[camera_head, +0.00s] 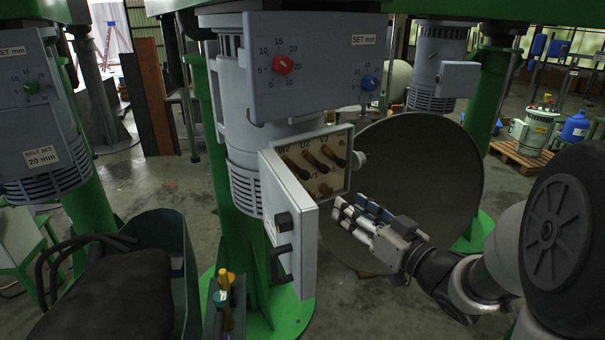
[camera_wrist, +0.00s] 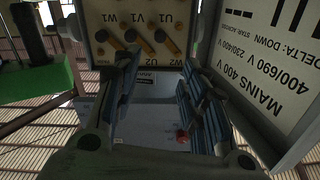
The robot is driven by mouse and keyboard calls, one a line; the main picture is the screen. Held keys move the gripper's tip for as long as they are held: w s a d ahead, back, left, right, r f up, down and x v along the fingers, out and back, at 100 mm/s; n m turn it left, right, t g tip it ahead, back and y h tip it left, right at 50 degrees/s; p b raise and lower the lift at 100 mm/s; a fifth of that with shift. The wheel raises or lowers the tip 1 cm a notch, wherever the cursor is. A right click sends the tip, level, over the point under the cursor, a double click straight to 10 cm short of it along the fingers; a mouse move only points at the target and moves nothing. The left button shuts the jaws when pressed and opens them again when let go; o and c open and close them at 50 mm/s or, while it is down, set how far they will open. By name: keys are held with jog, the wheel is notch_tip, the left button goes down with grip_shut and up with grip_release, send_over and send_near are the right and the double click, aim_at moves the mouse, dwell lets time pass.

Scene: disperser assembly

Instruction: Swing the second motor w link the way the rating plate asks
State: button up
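The motor (camera_head: 237,120) in the middle has an open terminal box (camera_head: 341,182). Inside, three brass links slant under the labels W2, U2 and V2; the W link (camera_head: 296,168) is leftmost in the head view. The three slanted links (camera_wrist: 150,41) also show at the top of the wrist view. The box door (camera_head: 293,235) hangs open. A plate (camera_wrist: 270,75) at the right of the wrist view reads MAINS 400 V, 400/690 V, 230/400 V, DELTA: DOWN and STAR: ACROSS. My gripper (camera_head: 350,216) is open and empty, below and right of the box, apart from the links.
A grey panel (camera_head: 320,95) with a red knob and a blue knob sits above the box. A large round disc (camera_head: 425,150) stands behind my gripper. A green bin (camera_head: 165,235) is at the lower left. The open door narrows the room beside the terminals.

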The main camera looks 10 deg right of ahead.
aim_at(307, 176)
jog(key=b+x, duration=0.1)
jog(key=x, duration=1.6)
jog(key=shift+f+b, duration=0.1)
jog(key=shift+b, duration=0.25)
jog(key=shift+c, duration=0.5)
jog(key=shift+s, duration=0.1)
grip_shut()
